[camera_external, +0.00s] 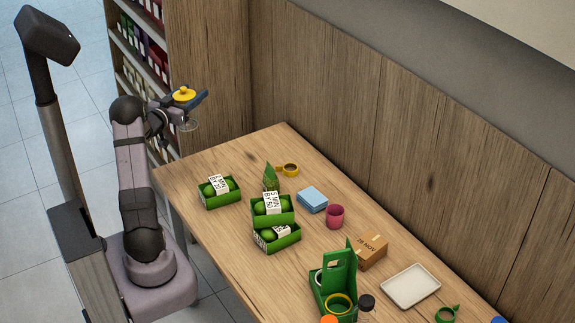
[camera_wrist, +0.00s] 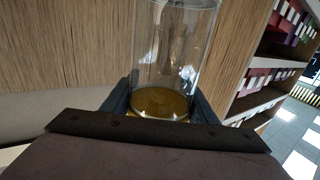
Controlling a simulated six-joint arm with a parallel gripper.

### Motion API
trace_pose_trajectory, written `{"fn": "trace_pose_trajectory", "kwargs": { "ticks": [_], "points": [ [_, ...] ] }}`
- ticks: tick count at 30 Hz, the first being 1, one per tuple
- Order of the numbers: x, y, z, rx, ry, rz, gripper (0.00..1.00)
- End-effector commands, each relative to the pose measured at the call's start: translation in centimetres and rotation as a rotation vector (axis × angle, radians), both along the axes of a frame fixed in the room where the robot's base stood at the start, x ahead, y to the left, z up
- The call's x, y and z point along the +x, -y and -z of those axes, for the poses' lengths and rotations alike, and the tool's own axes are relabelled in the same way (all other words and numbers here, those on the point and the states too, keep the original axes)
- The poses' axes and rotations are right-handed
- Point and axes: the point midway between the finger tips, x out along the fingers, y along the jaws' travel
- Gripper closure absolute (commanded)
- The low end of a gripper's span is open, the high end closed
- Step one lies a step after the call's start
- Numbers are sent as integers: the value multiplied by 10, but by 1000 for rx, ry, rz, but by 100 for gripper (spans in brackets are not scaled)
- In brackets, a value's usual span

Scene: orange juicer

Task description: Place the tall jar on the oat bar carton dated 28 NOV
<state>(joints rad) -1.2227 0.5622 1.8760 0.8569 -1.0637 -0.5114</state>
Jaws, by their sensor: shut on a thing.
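A clear glass jar (camera_external: 189,125) with a yellow lid (camera_external: 184,94) is held by my gripper (camera_external: 187,99), high above the floor beyond the table's far left end. My gripper is shut on it near the lid. In the wrist view the clear jar (camera_wrist: 173,45) stands out between the dark jaws (camera_wrist: 160,108), with a yellow-brown end near them. A small brown carton (camera_external: 371,253) sits on the right half of the table, with dark print that seems to read 28 NOV upside down. Its top looks bare. The jar is far from it.
The wooden table (camera_external: 225,160) holds green crates (camera_external: 272,208) with labels, a blue box (camera_external: 312,199), a pink cup (camera_external: 335,216), a white tray (camera_external: 410,286) and a green caddy (camera_external: 335,280) near the carton. A wood wall (camera_external: 420,150) runs behind; shelves (camera_external: 140,45) stand at left.

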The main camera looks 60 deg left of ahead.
Motion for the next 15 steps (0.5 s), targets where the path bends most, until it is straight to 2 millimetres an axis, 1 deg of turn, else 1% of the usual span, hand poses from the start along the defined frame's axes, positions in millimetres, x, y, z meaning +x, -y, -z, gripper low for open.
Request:
{"fn": "trace_pose_trajectory", "kwargs": {
  "ticks": [1, 2, 8, 11, 15],
  "points": [
    [0, 0, -7, 5, 2, 0, 92],
    [1, 1, -8, 5, 1, 2, 92],
    [21, 14, -6, 5, 1, 33, 92],
    [32, 22, -5, 6, 0, 51, 92],
    [53, 38, -5, 7, -2, 86, 92]
  ]
}}
